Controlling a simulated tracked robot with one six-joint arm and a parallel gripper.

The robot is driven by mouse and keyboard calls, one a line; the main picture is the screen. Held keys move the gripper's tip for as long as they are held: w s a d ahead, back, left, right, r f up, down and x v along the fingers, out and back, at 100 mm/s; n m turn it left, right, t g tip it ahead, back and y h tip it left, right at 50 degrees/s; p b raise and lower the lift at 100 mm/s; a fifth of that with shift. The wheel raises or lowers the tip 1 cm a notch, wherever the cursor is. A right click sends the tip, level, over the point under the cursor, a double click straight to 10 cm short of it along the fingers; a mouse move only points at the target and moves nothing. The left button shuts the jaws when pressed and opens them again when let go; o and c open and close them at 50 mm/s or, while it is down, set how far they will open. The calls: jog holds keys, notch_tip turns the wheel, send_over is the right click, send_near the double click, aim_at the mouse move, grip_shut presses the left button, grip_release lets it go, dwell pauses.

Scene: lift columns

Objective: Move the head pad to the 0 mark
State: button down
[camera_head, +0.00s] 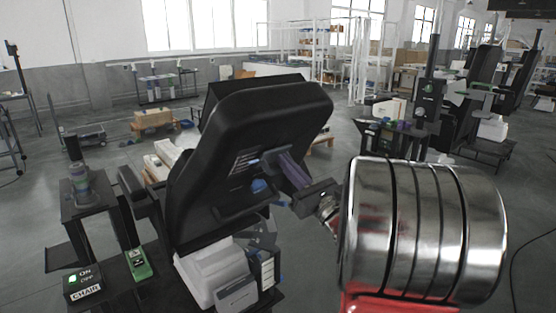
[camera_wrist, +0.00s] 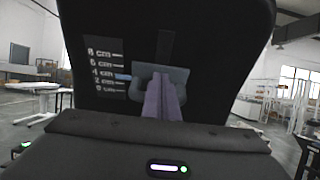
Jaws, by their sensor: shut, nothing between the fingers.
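The black head pad (camera_head: 262,108) is on the chair, seen from its rear side. It fills the top of the wrist view (camera_wrist: 225,45). A white scale (camera_wrist: 105,70) is on its rear face, with marks from 8 cm at the top to 0 at the bottom. A thin blue pointer line (camera_wrist: 123,77) lies close to the 4 cm mark. A blue-grey handle (camera_wrist: 178,74) is right of the scale, below a dark vertical slot. My gripper (camera_head: 276,158) has purple fingers, shut, with tips at the handle (camera_wrist: 160,77); whether they touch it is unclear.
A control box (camera_head: 83,283) labelled CHAIR, with ON and OFF, stands at the lower left beside a green device (camera_head: 138,263). White boxes (camera_head: 212,272) sit under the chair. Another dark lift column (camera_head: 430,90) stands at the right.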

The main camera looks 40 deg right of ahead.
aim_at(282, 170)
jog(key=shift+w+f, duration=0.7)
jog(key=shift+f, duration=0.25)
jog(key=shift+w+f, duration=0.65)
jog(key=shift+f, duration=0.25)
dwell(2.3)
jog(key=shift+s+r, duration=0.15)
jog(key=shift+r, duration=0.05)
dwell(0.3)
jog(key=shift+s+r, duration=0.3)
jog(key=shift+r, duration=0.15)
jog(key=shift+s, duration=0.1)
jog(key=f+v, duration=0.2)
jog(key=v, duration=0.6)
dwell(1.2)
jog(key=shift+a+f, duration=0.1)
dwell(0.7)
